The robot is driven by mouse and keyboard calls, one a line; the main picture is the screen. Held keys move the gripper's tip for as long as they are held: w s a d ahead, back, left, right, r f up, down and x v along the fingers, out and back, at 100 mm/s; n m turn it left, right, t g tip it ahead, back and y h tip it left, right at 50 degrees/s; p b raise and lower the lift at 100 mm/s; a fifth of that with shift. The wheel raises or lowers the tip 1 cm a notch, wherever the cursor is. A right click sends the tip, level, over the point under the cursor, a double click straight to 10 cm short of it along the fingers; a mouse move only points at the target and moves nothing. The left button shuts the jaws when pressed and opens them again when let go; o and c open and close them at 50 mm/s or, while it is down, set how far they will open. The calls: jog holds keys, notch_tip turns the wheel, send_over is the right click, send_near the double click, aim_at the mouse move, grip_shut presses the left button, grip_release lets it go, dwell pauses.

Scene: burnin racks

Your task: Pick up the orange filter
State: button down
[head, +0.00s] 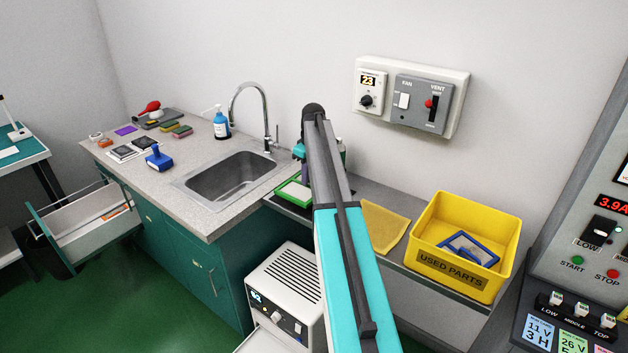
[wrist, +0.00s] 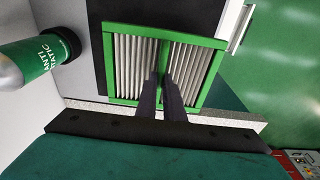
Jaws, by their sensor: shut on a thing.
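My gripper (wrist: 164,78) shows in the wrist view, with its two dark fingers close together at the middle bar of a green-framed filter (wrist: 112,62) with pale pleats. It is shut on that green filter. The head view shows part of the green filter (head: 291,192) on a dark mat beside the sink, partly hidden by my arm. My gripper is mostly hidden behind my arm there. I cannot make out an orange filter in either view. A small orange item (head: 116,211) lies in the open drawer, too small to identify.
A green antistatic bottle (wrist: 38,62) stands close by the filter. The sink (head: 232,177) is left of it. A yellow cloth (head: 384,226) and a yellow used-parts bin (head: 510,243) holding a blue frame (head: 468,250) are to the right. The open drawer (head: 85,225) juts out at left.

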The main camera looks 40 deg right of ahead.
jog(key=shift+s+d, duration=0.1)
jog(key=shift+d, duration=0.7)
jog(key=shift+d+p, duration=0.35)
jog(key=shift+d, duration=0.05)
jog(key=shift+s+d+f, duration=0.1)
jog(key=shift+d+f, duration=0.1)
jog(key=shift+d, duration=0.05)
jog(key=shift+f+p, duration=0.9)
jog(key=shift+f, duration=0.75)
jog(key=shift+f, duration=0.2)
jog(key=c, duration=1.9)
grip_release()
jog(key=shift+o, duration=0.2)
jog(key=shift+r, duration=0.25)
